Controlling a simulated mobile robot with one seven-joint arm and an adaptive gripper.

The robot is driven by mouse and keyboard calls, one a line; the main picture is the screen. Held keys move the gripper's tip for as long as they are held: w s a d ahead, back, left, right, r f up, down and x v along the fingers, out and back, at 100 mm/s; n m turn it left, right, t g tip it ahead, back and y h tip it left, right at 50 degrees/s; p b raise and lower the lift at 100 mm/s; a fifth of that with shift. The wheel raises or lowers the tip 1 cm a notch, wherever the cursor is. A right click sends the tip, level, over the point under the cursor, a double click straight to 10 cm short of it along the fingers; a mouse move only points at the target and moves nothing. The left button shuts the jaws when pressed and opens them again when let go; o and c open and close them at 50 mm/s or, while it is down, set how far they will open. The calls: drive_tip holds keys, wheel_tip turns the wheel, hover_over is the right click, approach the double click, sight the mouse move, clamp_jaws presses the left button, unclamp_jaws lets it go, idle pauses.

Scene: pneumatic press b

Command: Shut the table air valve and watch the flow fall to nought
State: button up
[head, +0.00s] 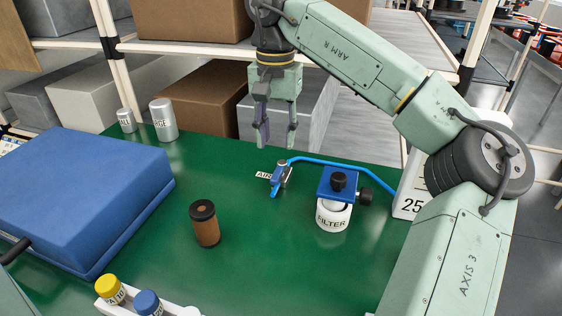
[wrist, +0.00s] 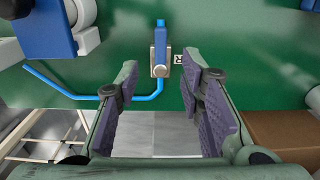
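The table air valve (head: 284,174) is a small metal body with a blue lever (head: 275,187), beside a label reading AIR (head: 262,175) on the green table. In the wrist view the valve (wrist: 160,67) lies ahead between the fingers, its blue lever (wrist: 160,37) pointing straight up the picture. My gripper (head: 277,140) is open and empty, fingers pointing down, above and behind the valve in the head view, apart from it. A blue hose (head: 340,163) runs from the valve toward a white block marked 25 (head: 408,200), partly hidden by my arm. No flow reading is legible.
A blue-topped FILTER unit (head: 333,216) with black knobs stands right of the valve. A brown, black-capped cylinder (head: 205,224) stands front left. A large blue box (head: 85,195) fills the left side. Shelves with cartons (head: 200,95) are behind the table.

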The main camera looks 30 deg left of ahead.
sight(276, 173)
wheel_tip(276, 173, down, 9)
drive_tip(key=shift+r+p, duration=0.1)
drive_tip(key=shift+p, duration=0.45)
drive_tip(key=shift+c, duration=0.4)
clamp_jaws()
